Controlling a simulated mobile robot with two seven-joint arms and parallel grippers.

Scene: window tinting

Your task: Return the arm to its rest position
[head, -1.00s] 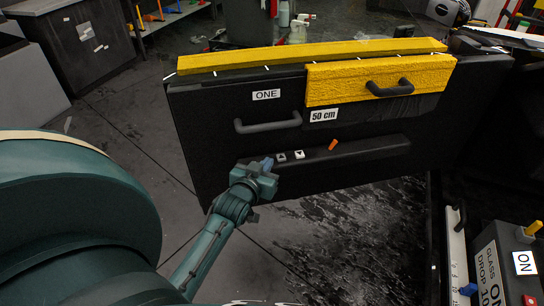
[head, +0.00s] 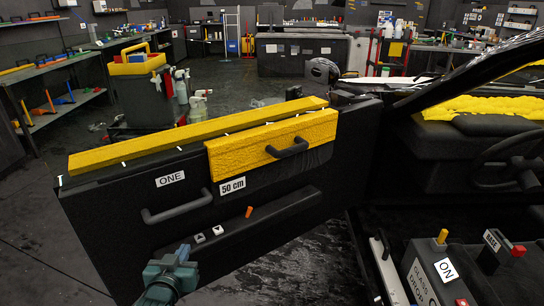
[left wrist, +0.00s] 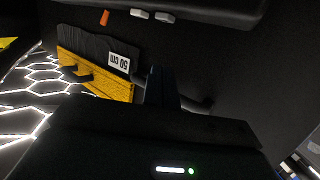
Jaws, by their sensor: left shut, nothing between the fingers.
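My left gripper (head: 183,253) is at the bottom of the head view, in front of the lower part of the black car door (head: 110,230). It is shut with nothing held, just left of and below the window switches (head: 208,234). In the left wrist view the dark fingers (left wrist: 160,88) point at the door panel, with the "50 cm" label (left wrist: 119,62) beside them. I cannot tell whether the fingertips touch the door. My right gripper is not in view.
The door stands open with a yellow strip (head: 200,135) along its top and a yellow panel (head: 270,143) with a handle. A control box (head: 440,270) stands at the lower right. Benches and bottles line the back.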

